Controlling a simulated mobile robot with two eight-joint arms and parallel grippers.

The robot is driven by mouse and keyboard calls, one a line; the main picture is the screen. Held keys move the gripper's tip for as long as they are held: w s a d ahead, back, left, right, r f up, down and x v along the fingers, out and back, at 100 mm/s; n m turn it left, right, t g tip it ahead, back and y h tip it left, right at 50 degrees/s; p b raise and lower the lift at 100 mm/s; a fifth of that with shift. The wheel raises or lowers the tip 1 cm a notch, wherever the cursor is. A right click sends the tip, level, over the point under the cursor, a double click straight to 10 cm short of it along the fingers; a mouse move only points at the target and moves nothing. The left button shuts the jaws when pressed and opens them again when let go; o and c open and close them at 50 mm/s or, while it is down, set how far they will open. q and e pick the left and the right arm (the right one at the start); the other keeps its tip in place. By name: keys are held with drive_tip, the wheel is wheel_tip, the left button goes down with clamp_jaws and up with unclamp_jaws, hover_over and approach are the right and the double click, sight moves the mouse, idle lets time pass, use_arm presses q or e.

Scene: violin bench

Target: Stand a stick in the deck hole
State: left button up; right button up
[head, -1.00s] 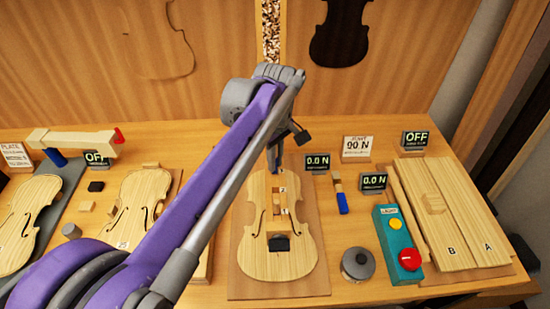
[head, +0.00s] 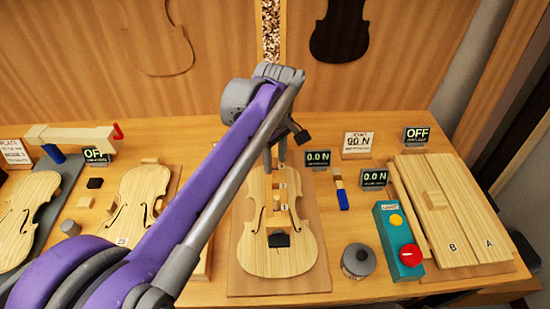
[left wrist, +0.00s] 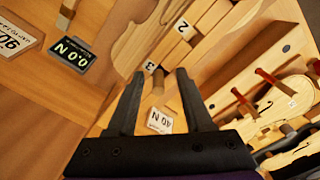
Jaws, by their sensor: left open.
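The violin body (head: 258,245) lies on a brown mat in the middle of the bench in the head view. Its top has a brown recess along the centre line, with small number labels and a small pale wooden piece (head: 277,203). My left gripper (head: 275,160) is over the far end of this violin, fingers pointing down. In the left wrist view the left gripper (left wrist: 160,80) is open, with a gap between its fingers. A pale stick-like piece (left wrist: 158,82) shows beyond the gap; I cannot tell how far below it is. My right gripper is out of view.
A 0.0 N display (head: 318,158) and a blue-handled tool (head: 341,198) lie to the right. A teal button box (head: 400,240), a grey round pot (head: 358,261) and joined boards (head: 450,215) are further right. Another violin plate (head: 145,195) is at left.

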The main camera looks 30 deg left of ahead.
use_arm(q)
wheel_tip(320, 180, up, 11)
drive_tip(key=shift+f+p, duration=0.1)
drive_tip(key=shift+p, duration=0.3)
idle(0.5)
